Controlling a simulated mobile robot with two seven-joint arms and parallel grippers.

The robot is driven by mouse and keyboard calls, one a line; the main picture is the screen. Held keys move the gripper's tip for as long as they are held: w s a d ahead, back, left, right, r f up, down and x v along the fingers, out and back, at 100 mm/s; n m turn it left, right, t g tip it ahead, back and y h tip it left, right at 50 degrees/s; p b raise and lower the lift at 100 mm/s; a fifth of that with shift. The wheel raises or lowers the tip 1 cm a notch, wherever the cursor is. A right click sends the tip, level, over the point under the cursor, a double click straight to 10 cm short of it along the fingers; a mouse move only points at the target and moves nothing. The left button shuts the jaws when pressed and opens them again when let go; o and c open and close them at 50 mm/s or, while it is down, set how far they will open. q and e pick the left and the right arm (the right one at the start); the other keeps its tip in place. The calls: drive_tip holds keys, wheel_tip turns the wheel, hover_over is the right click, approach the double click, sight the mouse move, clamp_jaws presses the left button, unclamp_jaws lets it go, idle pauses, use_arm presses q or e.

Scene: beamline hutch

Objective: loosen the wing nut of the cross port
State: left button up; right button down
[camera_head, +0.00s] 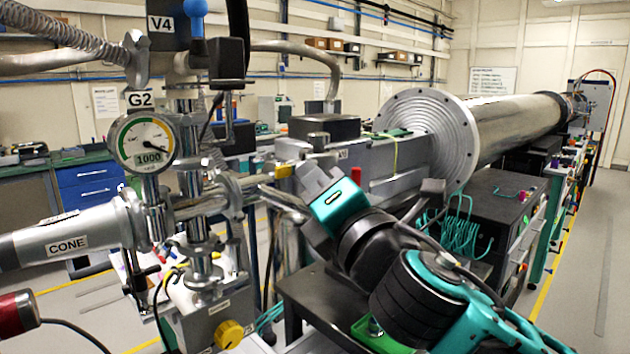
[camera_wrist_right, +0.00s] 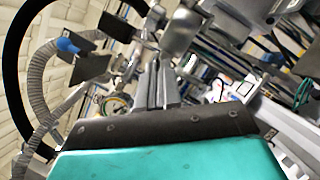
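The steel cross port (camera_head: 192,200) stands at the left of the head view, with clamped flanges on its arms and the pipe labelled CONE (camera_head: 65,240) on its left. A ring clamp (camera_head: 232,190) sits on its right side. I cannot pick out the wing nut clearly; it is small or hidden among the metal fittings. My right gripper (camera_head: 272,194) reaches in from the right, its fingers pointing left towards the cross. In the right wrist view its grey fingers (camera_wrist_right: 158,82) lie close together before blurred fittings; whether they hold anything is unclear. My left gripper is out of view.
The G2 dial gauge (camera_head: 145,142) and the V4 valve (camera_head: 165,28) stand close around the cross. A box with a yellow knob (camera_head: 228,333) is below. A red-and-black cylinder (camera_head: 18,314) is at lower left. The large steel tube (camera_head: 510,120) runs back on the right.

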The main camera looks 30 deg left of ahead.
drive_tip(key=shift+n, duration=0.3)
drive_tip(key=shift+w+d+f+n+g+y+b, duration=0.1)
drive_tip(key=shift+n+g+y+b, duration=0.7)
drive_tip(key=shift+n, duration=1.15)
drive_tip(key=shift+w+f+n+g+y+b, duration=0.15)
drive_tip(key=shift+n+g+y+b, duration=0.65)
drive_tip(key=shift+n, duration=1.2)
drive_tip(key=shift+w+d+r+n+g+y+b, duration=0.1)
drive_tip(key=shift+n+g+y+b, duration=0.7)
drive_tip(key=shift+n, duration=1.15)
drive_tip(key=c, duration=1.3)
unclamp_jaws()
drive_tip(key=shift+a, duration=0.1)
drive_tip(key=shift+f, duration=0.1)
